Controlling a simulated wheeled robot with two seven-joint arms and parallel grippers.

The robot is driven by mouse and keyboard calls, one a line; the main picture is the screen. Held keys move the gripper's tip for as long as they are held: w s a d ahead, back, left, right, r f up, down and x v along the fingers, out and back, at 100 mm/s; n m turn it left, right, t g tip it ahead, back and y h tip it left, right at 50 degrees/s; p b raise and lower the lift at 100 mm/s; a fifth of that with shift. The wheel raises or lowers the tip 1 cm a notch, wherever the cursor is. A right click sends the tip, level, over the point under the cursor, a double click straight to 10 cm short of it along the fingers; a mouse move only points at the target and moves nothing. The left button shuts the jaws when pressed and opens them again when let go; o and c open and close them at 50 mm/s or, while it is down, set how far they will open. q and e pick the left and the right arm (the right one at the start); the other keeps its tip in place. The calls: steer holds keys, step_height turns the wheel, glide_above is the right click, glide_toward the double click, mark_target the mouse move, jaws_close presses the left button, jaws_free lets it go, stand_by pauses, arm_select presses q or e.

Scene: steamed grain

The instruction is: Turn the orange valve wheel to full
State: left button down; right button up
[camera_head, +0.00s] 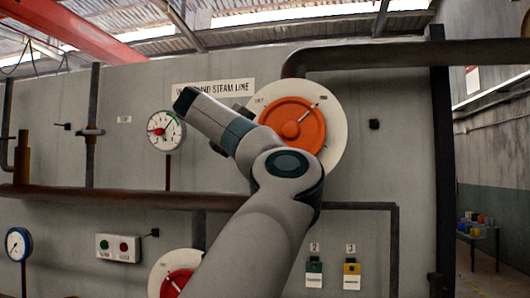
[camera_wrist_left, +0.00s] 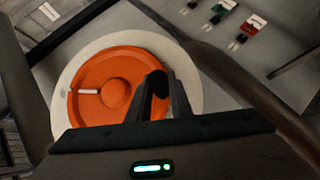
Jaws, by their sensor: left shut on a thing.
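The orange valve wheel (camera_head: 297,124) sits on a round white dial plate (camera_head: 333,148) on the grey wall panel. Its pale pointer line runs from the hub toward the upper right, near a small mark on the plate too small to read. My left arm crosses in front of the wheel's lower left, and its fingers are hidden in the head view. My right gripper is in neither view.
A round gauge (camera_head: 165,130) is left of the wheel. A dark pipe (camera_head: 400,54) runs above it and a rusty pipe (camera_head: 120,198) runs below. A red wheel (camera_head: 178,284), a button box (camera_head: 118,248) and green (camera_head: 314,272) and yellow (camera_head: 351,270) tagged items are lower down.

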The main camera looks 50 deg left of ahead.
arm_select(q)
steer(key=c, duration=1.6)
jaws_free()
steer(key=shift+f, duration=0.4)
steer(key=shift+r, duration=0.1)
steer(key=shift+r, duration=0.1)
steer(key=shift+s+r+b, duration=0.25)
steer(key=shift+s+b, duration=0.1)
steer(key=shift+s, duration=0.25)
steer(key=shift+b+v, duration=3.05)
steer(key=shift+v, duration=4.95)
steer(key=shift+w, duration=0.1)
